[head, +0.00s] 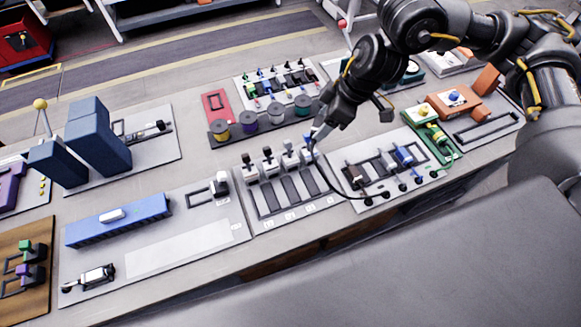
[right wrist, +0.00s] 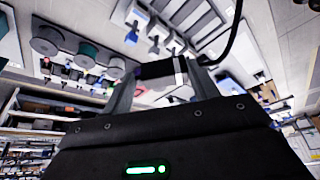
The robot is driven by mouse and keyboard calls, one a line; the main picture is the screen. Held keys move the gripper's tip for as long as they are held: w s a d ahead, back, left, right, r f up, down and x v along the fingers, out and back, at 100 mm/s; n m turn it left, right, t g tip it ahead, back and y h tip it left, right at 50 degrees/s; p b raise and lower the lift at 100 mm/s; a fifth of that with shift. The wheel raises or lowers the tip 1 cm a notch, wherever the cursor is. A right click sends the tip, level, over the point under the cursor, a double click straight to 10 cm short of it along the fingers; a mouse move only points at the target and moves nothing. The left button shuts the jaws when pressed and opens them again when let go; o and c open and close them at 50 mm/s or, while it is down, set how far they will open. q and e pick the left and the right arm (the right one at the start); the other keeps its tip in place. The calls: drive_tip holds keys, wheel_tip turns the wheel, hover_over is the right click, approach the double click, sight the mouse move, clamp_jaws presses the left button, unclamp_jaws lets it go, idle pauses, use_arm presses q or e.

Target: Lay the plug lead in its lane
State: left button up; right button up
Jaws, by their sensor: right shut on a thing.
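My right gripper (head: 318,137) is shut on the black plug end of the lead, above the back right of the grey lane board (head: 246,208). In the right wrist view, the dark plug (right wrist: 158,70) with a white band sits between the two fingers (right wrist: 160,88). The lead's black cable (head: 334,189) hangs from the gripper and curves down to the right, to the front of the neighbouring board. It also curves away in the right wrist view (right wrist: 236,42). The lane board has several dark lanes (head: 290,189) with light blocks (head: 270,161) behind them. My left gripper is out of view.
Several spools (head: 248,118) stand behind the lane board. A board with a blue part (head: 403,156) and black knobs lies to its right, then a green board (head: 434,142). A grey panel with a long blue block (head: 118,219) lies to its left.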

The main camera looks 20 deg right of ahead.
drive_tip(key=w+a+f+n+g+p, duration=0.1)
drive_tip(key=a+f+n+p, duration=0.25)
drive_tip(key=a+p, duration=0.35)
drive_tip(key=s+a+f+n, duration=0.1)
drive_tip(key=f, duration=0.3)
drive_tip(key=s+a+f+n+g, duration=0.1)
drive_tip(key=s+f, duration=0.1)
drive_tip(key=f, duration=0.2)
drive_tip(key=s+a+f+n, duration=0.1)
drive_tip(key=a+f+n, duration=0.1)
drive_tip(key=f, duration=0.2)
drive_tip(key=shift+s+f+g+y+p, duration=0.3)
drive_tip(key=shift+f+g+y+p, duration=0.05)
drive_tip(key=shift+f+g+y, duration=0.05)
drive_tip(key=shift+f+b, duration=0.55)
drive_tip(key=shift+f, duration=0.7)
drive_tip(key=shift+f, duration=0.6)
drive_tip(key=o, duration=1)
drive_tip(key=shift+b+v, duration=0.45)
drive_tip(key=shift+v, duration=4.95)
